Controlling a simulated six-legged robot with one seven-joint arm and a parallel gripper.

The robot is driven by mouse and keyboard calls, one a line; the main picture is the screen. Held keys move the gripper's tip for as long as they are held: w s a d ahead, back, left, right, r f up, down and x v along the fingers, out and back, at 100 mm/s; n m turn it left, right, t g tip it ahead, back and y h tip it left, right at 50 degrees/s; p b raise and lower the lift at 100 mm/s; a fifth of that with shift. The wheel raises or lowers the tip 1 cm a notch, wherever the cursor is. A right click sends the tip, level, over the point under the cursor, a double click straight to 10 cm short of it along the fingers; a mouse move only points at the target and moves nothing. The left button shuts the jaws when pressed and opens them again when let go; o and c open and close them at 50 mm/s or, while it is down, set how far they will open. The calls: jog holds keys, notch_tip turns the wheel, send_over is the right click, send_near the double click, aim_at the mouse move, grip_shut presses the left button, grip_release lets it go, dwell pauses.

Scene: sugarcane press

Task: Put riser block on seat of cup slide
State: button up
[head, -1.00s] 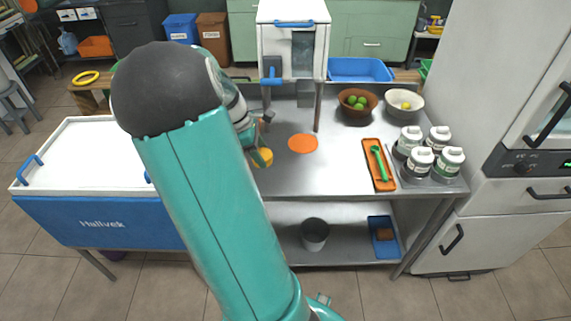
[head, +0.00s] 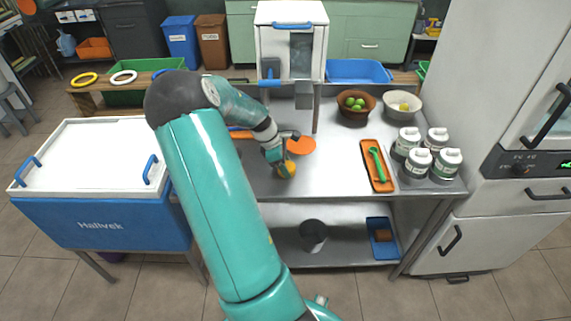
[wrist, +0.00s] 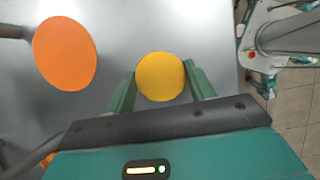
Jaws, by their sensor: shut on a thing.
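My gripper (head: 282,163) is shut on a round yellow block (wrist: 160,76), which I take to be the riser block. In the wrist view, one green finger is on each side of the block, and its round top faces the camera.
The white press (head: 291,45) stands behind on legs. An orange tray (head: 378,166) with a green tool and several white-lidded jars (head: 418,160) are to the right. Two bowls (head: 357,107) are at the back right. A blue cooler (head: 100,222) is at the left.

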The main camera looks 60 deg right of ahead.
jog(key=o, duration=1)
jog(key=shift+f, duration=0.1)
jog(key=v, duration=1.2)
jog(key=shift+r, duration=0.2)
jog(key=shift+a, duration=0.1)
